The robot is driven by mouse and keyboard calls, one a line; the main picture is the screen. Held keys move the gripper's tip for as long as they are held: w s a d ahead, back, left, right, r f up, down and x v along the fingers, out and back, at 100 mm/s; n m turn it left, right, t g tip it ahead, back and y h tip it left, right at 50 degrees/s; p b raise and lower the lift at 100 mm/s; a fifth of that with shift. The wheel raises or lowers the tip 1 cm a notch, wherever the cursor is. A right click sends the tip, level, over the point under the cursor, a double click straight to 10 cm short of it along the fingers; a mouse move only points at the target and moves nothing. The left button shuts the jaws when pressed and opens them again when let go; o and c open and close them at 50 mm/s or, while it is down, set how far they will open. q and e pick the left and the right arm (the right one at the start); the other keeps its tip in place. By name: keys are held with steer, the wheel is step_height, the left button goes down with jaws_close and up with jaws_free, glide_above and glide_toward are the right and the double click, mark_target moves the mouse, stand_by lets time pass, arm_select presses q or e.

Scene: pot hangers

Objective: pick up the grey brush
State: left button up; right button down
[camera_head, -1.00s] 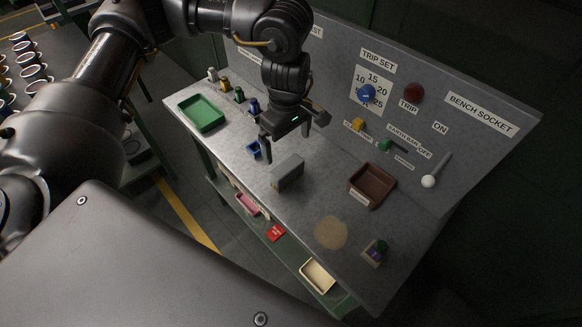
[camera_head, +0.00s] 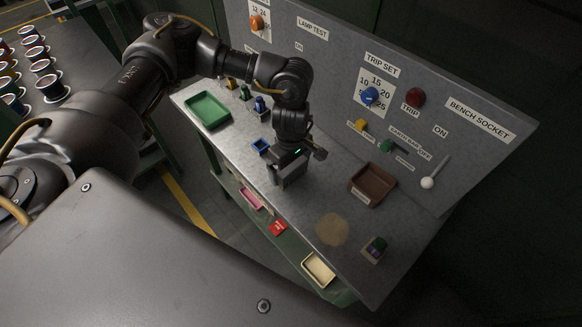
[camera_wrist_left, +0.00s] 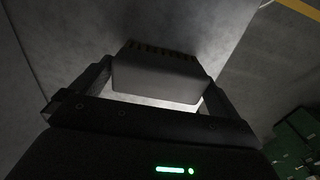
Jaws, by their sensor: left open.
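The grey brush (camera_head: 293,174) is a grey block on the bench top, partly hidden by my left gripper in the head view. My left gripper (camera_head: 290,179) is open and points down over the brush. In the left wrist view the brush (camera_wrist_left: 156,77) lies between the two open fingers, with a dark notched row along its far edge. A finger stands on each side of it; I cannot tell whether either touches it. My right gripper is not in view.
On the bench (camera_head: 318,197) stand a green tray (camera_head: 207,111), a small blue holder (camera_head: 260,146) and a brown tray (camera_head: 372,186). A small dark item (camera_head: 375,248) is near the right front. The upright panel (camera_head: 465,90) with knobs and a lever closes the back.

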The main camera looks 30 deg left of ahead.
arm_select(q)
steer(key=shift+c, duration=0.4)
steer(key=c, duration=0.6)
steer(key=shift+c, duration=0.3)
